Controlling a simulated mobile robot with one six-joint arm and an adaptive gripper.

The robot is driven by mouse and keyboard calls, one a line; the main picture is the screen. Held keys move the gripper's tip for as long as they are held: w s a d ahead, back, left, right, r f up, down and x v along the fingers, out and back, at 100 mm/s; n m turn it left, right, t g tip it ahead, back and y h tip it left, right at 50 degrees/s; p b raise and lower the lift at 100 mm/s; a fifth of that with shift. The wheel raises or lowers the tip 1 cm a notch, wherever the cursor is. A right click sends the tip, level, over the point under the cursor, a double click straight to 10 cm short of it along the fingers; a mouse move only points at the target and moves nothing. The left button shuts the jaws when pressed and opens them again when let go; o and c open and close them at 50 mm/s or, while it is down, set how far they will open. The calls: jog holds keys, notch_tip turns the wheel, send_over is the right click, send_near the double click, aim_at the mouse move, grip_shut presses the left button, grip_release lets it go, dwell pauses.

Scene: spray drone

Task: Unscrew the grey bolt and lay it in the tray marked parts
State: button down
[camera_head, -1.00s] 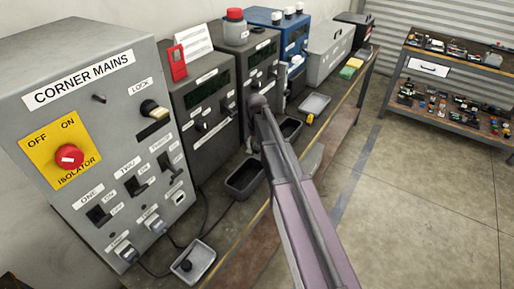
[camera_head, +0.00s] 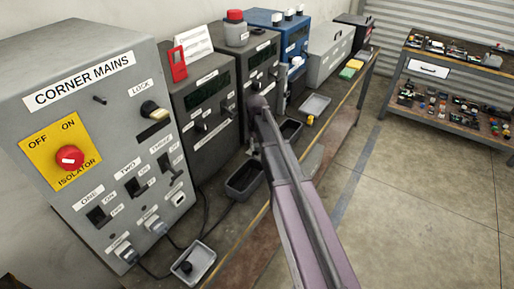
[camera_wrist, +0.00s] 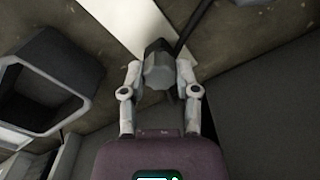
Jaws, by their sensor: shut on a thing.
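In the wrist view, my gripper (camera_wrist: 159,72) has its two fingers closed on a grey, many-sided head, which I take to be the grey bolt (camera_wrist: 157,70). Whether its shank is in a hole or free is hidden behind the head. In the head view the gripper and bolt are mostly hidden behind my arm, beside the dark instrument boxes. Several small trays stand on the bench: a dark one (camera_head: 244,181), another dark one (camera_head: 291,131), a light grey one (camera_head: 314,104) and a front one (camera_head: 194,263) holding a dark knob. I cannot read a parts mark on any of them.
The corner mains cabinet (camera_head: 86,125) stands at left. Dark instrument boxes (camera_head: 203,110), a blue box (camera_head: 290,38) and a grey box (camera_head: 327,52) line the wall. Cables lie on the bench. A shelf of small parts (camera_head: 450,90) stands at right; the floor between is clear.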

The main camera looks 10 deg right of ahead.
jog(key=n, duration=0.6)
jog(key=shift+n, duration=0.4)
jog(key=n, duration=0.6)
jog(key=shift+r, duration=0.1)
jog(key=shift+n, duration=0.6)
jog(key=n, duration=0.6)
jog(key=shift+n, duration=0.3)
jog(key=n, duration=0.7)
